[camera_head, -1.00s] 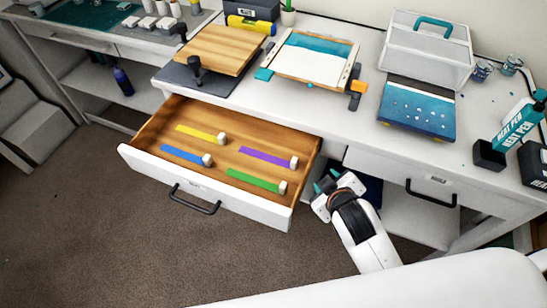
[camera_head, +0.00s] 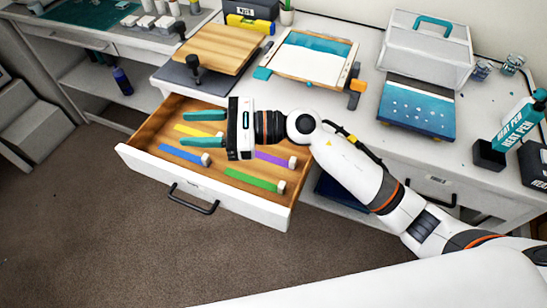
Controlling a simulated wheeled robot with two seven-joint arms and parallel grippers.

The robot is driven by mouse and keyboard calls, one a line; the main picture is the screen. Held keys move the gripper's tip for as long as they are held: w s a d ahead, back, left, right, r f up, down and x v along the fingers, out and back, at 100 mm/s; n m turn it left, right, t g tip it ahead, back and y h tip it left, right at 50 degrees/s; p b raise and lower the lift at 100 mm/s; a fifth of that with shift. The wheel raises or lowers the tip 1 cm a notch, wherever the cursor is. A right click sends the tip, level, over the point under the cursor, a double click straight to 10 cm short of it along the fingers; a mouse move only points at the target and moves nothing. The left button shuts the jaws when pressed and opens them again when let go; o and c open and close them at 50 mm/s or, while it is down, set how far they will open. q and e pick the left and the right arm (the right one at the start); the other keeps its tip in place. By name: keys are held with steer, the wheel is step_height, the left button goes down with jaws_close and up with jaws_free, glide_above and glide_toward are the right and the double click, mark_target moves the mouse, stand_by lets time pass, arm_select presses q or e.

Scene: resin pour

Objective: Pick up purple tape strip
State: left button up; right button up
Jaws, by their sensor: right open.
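The purple tape strip (camera_head: 272,158) lies in the open wooden drawer (camera_head: 150,133), at the right, with a white block at its right end. My right arm and gripper hide its left part. My right gripper (camera_head: 205,128) is open and empty. Its green fingers point left over the drawer, near the yellow strip (camera_head: 190,130) and left of the purple one. A blue strip (camera_head: 180,154) and a green strip (camera_head: 250,179) lie nearer the drawer's front, each with a white block. My left gripper is not in view.
The drawer front has a dark handle (camera_head: 194,203). The floor before the drawer is clear.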

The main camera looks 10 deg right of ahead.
step_height(320, 180, down, 8)
steer(key=w+d+r+n+g+h, duration=0.1)
steer(key=d+n+g+h, duration=0.2)
steer(key=n+h, duration=0.35)
steer(key=n+h+p, duration=0.2)
steer(key=n+h, duration=0.3)
steer(key=h, duration=0.7)
glide_above(293, 159)
steer(key=w, duration=0.1)
steer(key=f, duration=1)
steer(key=shift+w+d+f, duration=0.1)
steer(key=shift+d+f, duration=0.1)
steer(key=shift+f, duration=0.2)
steer(key=f+p, duration=0.1)
steer(key=f, duration=0.1)
steer(key=s+f, duration=0.1)
steer(key=f, duration=0.1)
steer(key=shift+s+a+f+p, duration=0.15)
steer(key=shift+f+p, duration=0.1)
steer(key=shift+p, duration=0.1)
steer(key=shift+f, duration=0.6)
jaws_close()
